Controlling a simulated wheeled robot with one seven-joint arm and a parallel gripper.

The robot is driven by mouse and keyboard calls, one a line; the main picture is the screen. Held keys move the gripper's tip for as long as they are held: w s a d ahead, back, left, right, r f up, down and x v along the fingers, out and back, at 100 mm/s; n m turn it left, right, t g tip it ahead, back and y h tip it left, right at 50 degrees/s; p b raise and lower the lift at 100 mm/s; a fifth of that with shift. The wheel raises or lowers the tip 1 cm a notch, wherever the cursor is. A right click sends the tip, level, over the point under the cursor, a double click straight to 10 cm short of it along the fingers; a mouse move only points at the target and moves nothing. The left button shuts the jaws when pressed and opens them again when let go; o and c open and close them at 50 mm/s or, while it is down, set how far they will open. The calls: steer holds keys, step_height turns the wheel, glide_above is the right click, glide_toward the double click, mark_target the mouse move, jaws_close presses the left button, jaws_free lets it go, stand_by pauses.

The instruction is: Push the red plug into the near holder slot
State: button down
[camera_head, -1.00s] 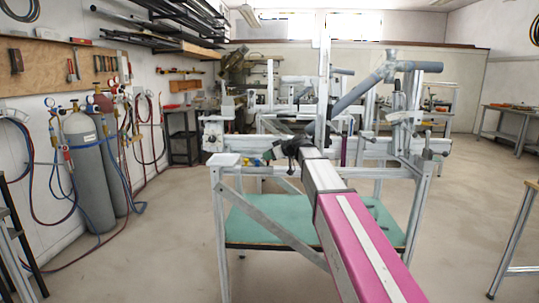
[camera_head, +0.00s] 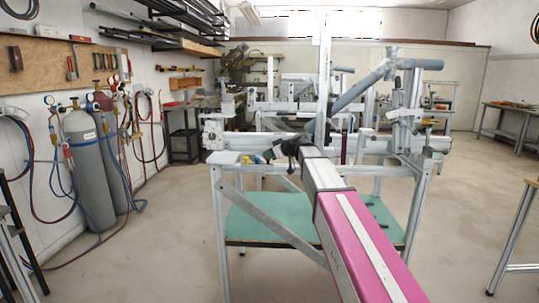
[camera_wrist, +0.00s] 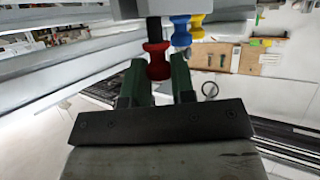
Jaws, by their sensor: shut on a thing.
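The red plug (camera_wrist: 157,62) is a spool-shaped piece in the wrist view, between the two green fingers of my gripper (camera_wrist: 158,80). My gripper is shut on it. A short black stem (camera_wrist: 154,30) rises from the plug toward the grey holder (camera_wrist: 186,6) at the top edge. Whether the stem is inside a slot cannot be told, because the holder is cut off by the frame. In the head view my gripper (camera_head: 291,149) is small and dark at the end of my arm, above the frame jig, and the plug's exact seat is hidden.
A blue plug (camera_wrist: 181,32) and a yellow plug (camera_wrist: 197,25) hang at the holder to the right of the red one. The metal frame jig (camera_head: 217,205) has upright bars and a green lower shelf (camera_head: 262,228). Gas cylinders (camera_head: 88,170) stand at the left wall.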

steer(key=shift+f, duration=0.95)
steer(key=c, duration=0.9)
jaws_free()
steer(key=v, duration=1.1)
steer(key=shift+f, duration=0.1)
